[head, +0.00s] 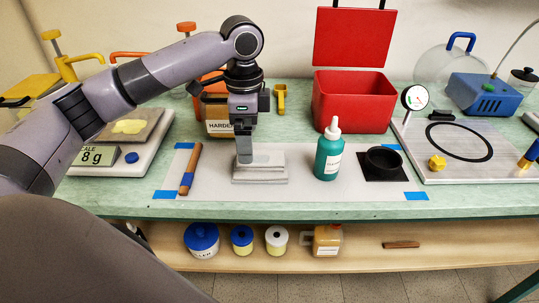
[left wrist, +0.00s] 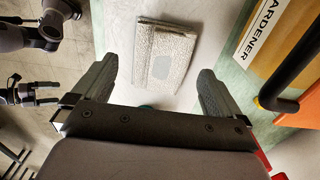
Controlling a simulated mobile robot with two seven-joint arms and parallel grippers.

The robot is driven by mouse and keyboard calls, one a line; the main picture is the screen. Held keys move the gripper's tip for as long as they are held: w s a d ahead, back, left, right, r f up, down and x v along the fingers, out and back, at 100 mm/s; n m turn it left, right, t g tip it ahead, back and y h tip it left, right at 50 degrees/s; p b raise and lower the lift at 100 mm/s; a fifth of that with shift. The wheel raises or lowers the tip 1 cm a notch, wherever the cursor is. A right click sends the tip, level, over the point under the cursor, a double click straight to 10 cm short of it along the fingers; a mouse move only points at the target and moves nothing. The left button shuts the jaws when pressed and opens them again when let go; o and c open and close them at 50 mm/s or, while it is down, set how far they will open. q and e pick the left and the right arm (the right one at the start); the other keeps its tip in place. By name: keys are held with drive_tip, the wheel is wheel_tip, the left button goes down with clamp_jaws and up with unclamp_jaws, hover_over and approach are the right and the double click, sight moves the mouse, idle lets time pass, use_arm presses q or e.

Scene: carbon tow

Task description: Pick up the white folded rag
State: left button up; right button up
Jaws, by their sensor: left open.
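The white folded rag (head: 260,178) lies flat on the pale work mat, with a grey patch on its top. My left gripper (head: 244,158) is directly over the rag's left part in the head view, pointing down. In the left wrist view the rag (left wrist: 180,42) lies beyond the fingertips, roughly centred between the open fingers of the left gripper (left wrist: 158,70). Nothing is held between them. Whether the fingertips touch the rag cannot be told. My right gripper (left wrist: 45,93) shows small at the left of the left wrist view, its fingers apart, away from the rag.
A teal bottle (head: 327,155) stands right of the rag, with a black ring (head: 383,160) beyond it. A brown stick (head: 191,168) lies to the left. The hardener container (head: 217,118) stands behind, beside my gripper. A red box (head: 353,105) is at the back.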

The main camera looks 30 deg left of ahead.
use_arm(q)
wheel_tip(320, 180, down, 7)
drive_tip(key=shift+a+r+b, duration=0.1)
drive_tip(key=shift+b, duration=0.25)
drive_tip(key=c, duration=0.8)
use_arm(e)
drive_tip(key=shift+s+f, duration=0.25)
drive_tip(key=shift+f, duration=0.1)
use_arm(q)
drive_tip(key=shift+r, duration=0.1)
wheel_tip(320, 180, up, 20)
drive_tip(key=p, duration=0.4)
drive_tip(key=shift+s+d+f+n+p, duration=0.35)
drive_tip(key=shift+s+d+f+n, duration=0.5)
drive_tip(key=shift+d+f+n, duration=1.3)
drive_tip(key=shift+s+d+f+n+p, duration=0.4)
drive_tip(key=shift+s+d+f+n, duration=0.8)
drive_tip(key=shift+f, duration=1.5)
drive_tip(key=shift+s+d+f+n+p, duration=0.35)
drive_tip(key=shift+s+d+f+n, duration=0.15)
drive_tip(key=shift+d+f+n, duration=1.6)
drive_tip(key=shift+a+f+n, duration=0.3)
drive_tip(key=shift+a+n, duration=0.05)
drive_tip(key=shift+a, duration=0.05)
use_arm(e)
wheel_tip(320, 180, up, 6)
drive_tip(key=shift+s+d+f, duration=0.1)
drive_tip(key=shift+s+f, duration=0.05)
drive_tip(key=shift+f, duration=0.1)
